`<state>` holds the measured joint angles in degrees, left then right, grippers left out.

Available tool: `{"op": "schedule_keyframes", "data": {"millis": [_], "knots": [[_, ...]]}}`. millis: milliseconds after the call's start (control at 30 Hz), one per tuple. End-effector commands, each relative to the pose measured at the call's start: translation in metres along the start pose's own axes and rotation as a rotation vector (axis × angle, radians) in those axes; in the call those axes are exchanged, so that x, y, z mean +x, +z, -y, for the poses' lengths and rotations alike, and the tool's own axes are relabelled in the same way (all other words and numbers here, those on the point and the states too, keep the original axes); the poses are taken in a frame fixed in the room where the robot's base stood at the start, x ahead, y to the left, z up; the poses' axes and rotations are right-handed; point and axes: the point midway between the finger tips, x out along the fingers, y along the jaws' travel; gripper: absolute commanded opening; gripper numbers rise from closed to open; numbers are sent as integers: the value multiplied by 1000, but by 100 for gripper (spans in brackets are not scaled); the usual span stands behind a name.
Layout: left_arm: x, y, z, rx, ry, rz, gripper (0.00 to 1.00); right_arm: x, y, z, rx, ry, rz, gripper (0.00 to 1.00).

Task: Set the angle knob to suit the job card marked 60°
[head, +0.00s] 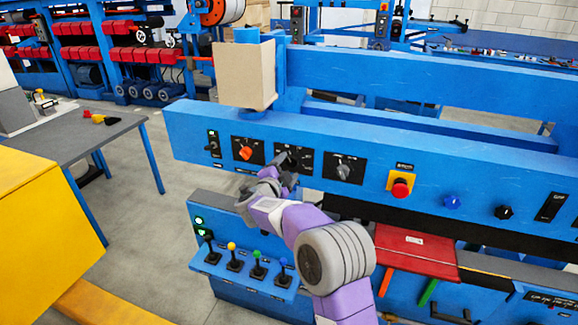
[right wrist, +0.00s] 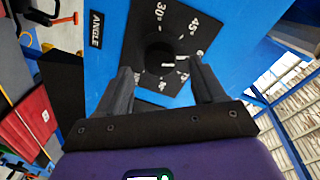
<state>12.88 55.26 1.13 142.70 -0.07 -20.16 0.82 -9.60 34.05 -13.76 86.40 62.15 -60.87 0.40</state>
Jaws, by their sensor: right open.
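The angle knob (right wrist: 159,54) is a dark round knob on a black dial plate (right wrist: 140,35), beside a label reading ANGLE. The marks 30° and 45° are readable; part of a 6 shows by the right finger. A small pale mark shows near the knob's lower edge, but I cannot tell the setting. My right gripper (right wrist: 160,68) is open, its fingers on either side of the knob in the picture; contact is unclear. In the head view, my right gripper (head: 287,172) covers part of the angle dial plate (head: 305,158). I cannot make out a job card marked 60°. My left gripper is out of view.
An orange knob (head: 245,153) and a grey knob (head: 343,170) flank the angle dial. A red stop button (head: 400,188) is farther right. Several coloured levers (head: 257,265) stand below on a blue shelf. A red folder-like item (head: 417,250) lies right of my arm.

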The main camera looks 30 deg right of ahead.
Motion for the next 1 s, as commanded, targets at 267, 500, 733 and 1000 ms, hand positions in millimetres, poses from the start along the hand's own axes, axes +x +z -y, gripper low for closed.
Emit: {"op": "schedule_keyframes", "data": {"millis": [267, 500, 733, 1000], "knots": [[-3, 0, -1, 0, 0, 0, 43, -44, 0, 1, 0, -1, 3, 68], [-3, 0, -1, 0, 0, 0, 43, -54, 0, 0, -1, 0, 0, 68], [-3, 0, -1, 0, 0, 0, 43, -53, 0, 0, 0, 0, 0, 68], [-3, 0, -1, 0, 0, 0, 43, -53, 12, -11, -41, -4, 33, 68]]}}
